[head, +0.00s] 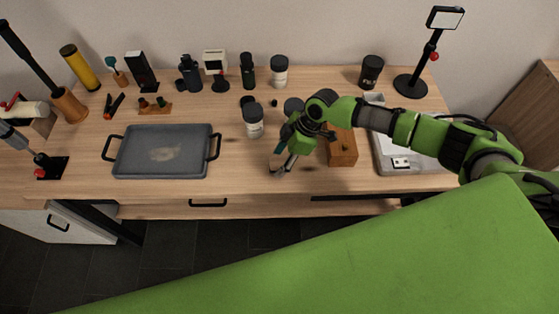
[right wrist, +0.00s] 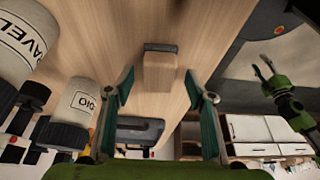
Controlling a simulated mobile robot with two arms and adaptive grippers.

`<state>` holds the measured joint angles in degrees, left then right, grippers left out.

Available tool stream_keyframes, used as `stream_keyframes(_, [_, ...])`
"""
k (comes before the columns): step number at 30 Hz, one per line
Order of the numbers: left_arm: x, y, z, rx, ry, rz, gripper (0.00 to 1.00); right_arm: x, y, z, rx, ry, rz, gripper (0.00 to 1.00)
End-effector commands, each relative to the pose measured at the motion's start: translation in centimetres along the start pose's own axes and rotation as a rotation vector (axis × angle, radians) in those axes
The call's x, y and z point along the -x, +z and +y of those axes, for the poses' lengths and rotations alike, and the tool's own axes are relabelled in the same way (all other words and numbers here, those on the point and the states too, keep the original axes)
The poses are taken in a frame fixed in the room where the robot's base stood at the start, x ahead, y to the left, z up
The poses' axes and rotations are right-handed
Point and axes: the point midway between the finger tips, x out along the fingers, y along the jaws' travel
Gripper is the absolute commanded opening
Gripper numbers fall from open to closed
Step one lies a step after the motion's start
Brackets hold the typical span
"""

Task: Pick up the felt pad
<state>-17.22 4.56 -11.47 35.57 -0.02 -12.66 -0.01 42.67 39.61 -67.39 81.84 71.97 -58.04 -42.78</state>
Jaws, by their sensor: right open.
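A small wooden block with a dark grey felt-like face, which looks like the felt pad (right wrist: 160,72), shows in the right wrist view. It lies on the table between my right fingertips in the picture, a little beyond them. My right gripper (right wrist: 160,90) is open, and a gap shows between each finger and the block. In the head view my right gripper (head: 281,170) reaches down close to the tabletop near the front edge and hides most or all of the block. A green gripper, seemingly my left (right wrist: 263,68), shows at the right of the wrist view with its fingers apart.
A grey tray (head: 130,171) lies left of my right gripper. A lidded white jar (head: 254,125) stands just behind it, and a brown wooden box (head: 343,153) stands to its right. Bottles and small tools line the back. Bare tabletop separates the tray and gripper.

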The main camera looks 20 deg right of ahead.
Motion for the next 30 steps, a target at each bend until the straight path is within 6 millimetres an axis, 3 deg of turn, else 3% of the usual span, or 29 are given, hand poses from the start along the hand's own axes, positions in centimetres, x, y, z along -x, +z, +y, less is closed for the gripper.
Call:
stream_keyframes(3, [0.22, 0.0, 0.02, 0.0, 0.0, 0.0, 0.4, -0.93, -0.01, -0.03, 0.0, 0.0, 0.0, 0.5])
stream_keyframes(10, [0.16, -0.05, 0.02, 0.0, 0.0, 0.001, 0.4, -1.09, 0.08, 0.0, 0.001, 0.0, -0.001, 0.5])
stream_keyframes(15, [0.16, -0.06, 0.02, 0.0, 0.0, 0.001, 0.4, -1.06, 0.07, 0.0, 0.0, 0.0, 0.0, 0.09])
stream_keyframes(30, [-0.36, -0.02, 0.02, 0.0, 0.0, 0.001, 0.4, -0.39, -0.21, 0.06, 0.001, 0.001, 0.0, 0.09])
